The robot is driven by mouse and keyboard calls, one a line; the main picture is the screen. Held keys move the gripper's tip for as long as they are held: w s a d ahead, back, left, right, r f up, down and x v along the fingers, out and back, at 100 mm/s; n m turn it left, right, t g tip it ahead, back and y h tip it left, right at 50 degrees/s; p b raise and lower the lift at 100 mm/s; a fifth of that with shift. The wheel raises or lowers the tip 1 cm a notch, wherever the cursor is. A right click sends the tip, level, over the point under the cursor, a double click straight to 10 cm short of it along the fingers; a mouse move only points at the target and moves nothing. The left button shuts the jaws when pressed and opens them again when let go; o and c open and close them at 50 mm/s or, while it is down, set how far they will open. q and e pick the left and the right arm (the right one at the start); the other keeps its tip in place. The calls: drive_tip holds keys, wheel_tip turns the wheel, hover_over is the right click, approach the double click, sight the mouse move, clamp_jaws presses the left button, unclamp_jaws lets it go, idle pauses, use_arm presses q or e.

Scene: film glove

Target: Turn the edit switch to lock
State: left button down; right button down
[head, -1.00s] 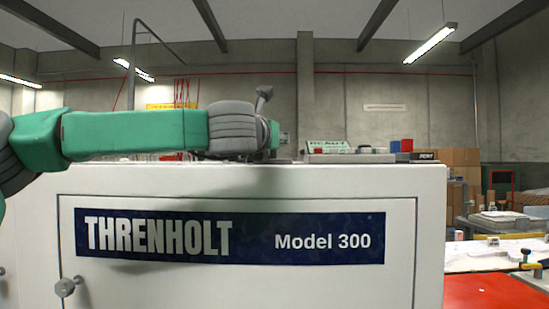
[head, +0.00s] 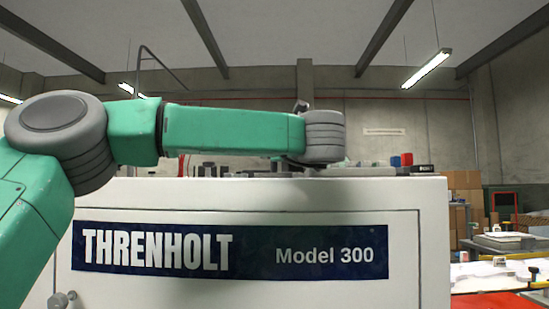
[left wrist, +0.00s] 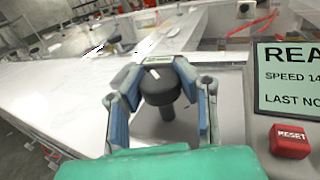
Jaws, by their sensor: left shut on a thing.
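My left gripper (left wrist: 158,74) is shut on a dark round knob, which looks like the edit switch (left wrist: 161,92), in the middle of the left wrist view. Its fingers sit on both sides of the knob. The knob has a short white mark on top and stands on a dark stem. A small greenish label lies just beyond it, too small to read. In the head view my left arm reaches in over the white Threnholt machine (head: 431,240); the fingers and knob are hidden there. My right gripper is not in view.
To the right of the knob in the left wrist view are a red RESET button (left wrist: 290,141) and a green display (left wrist: 290,78). A light panel surface (left wrist: 60,90) lies to the left. In the head view, cardboard boxes (head: 466,190) stand behind at right.

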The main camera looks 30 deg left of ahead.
use_arm(q)
drive_tip(key=shift+f, duration=0.2)
drive_tip(key=c, duration=1.1)
unclamp_jaws()
drive_tip(key=shift+c, duration=0.2)
drive_tip(key=shift+d+r, duration=0.1)
drive_tip(key=shift+r, duration=0.05)
drive_tip(key=v, duration=1.2)
drive_tip(key=shift+w, duration=0.15)
